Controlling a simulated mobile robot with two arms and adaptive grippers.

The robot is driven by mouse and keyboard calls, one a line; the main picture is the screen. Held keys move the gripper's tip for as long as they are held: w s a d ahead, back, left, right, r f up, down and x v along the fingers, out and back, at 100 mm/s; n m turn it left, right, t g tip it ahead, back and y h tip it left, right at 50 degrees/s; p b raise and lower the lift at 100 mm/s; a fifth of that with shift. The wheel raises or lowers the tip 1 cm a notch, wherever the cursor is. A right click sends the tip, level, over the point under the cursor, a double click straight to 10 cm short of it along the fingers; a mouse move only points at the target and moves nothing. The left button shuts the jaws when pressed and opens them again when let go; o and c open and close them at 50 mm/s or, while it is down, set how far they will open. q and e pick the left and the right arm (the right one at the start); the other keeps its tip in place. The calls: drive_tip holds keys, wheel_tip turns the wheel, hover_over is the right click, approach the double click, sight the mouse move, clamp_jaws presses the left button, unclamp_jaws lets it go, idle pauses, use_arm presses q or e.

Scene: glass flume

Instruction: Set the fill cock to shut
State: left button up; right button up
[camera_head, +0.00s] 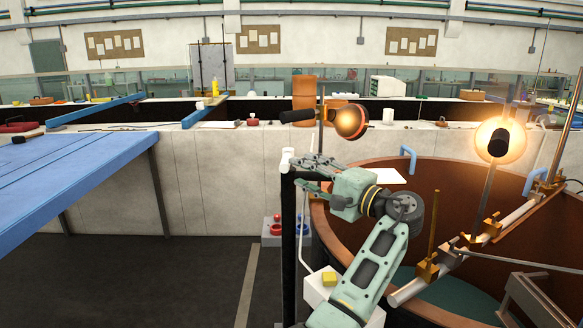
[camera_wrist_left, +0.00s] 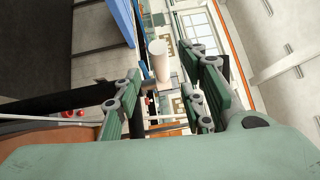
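A dark upright pipe (camera_head: 288,235) stands left of the round tank, with a white handle-like piece (camera_head: 287,160) at its top. I take this to be the fill cock; no label can be read. My left gripper (camera_head: 305,166) is at the pipe's top, just right of the white piece, pointing left. In the left wrist view my left gripper (camera_wrist_left: 165,97) has its fingers spread, and the white piece (camera_wrist_left: 158,60) shows between and beyond them. Whether a finger touches it I cannot tell. The cock's setting is not readable. My right gripper is not in view.
The brown round tank (camera_head: 430,172) is at the right, with lit lamps (camera_head: 498,140) and a slanted rail across it. A blue table (camera_head: 75,165) is at the left. A low pale wall (camera_head: 225,180) runs behind. Dark floor (camera_head: 180,275) is clear at the left.

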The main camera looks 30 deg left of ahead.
use_arm(q)
drive_tip(key=v, duration=0.5)
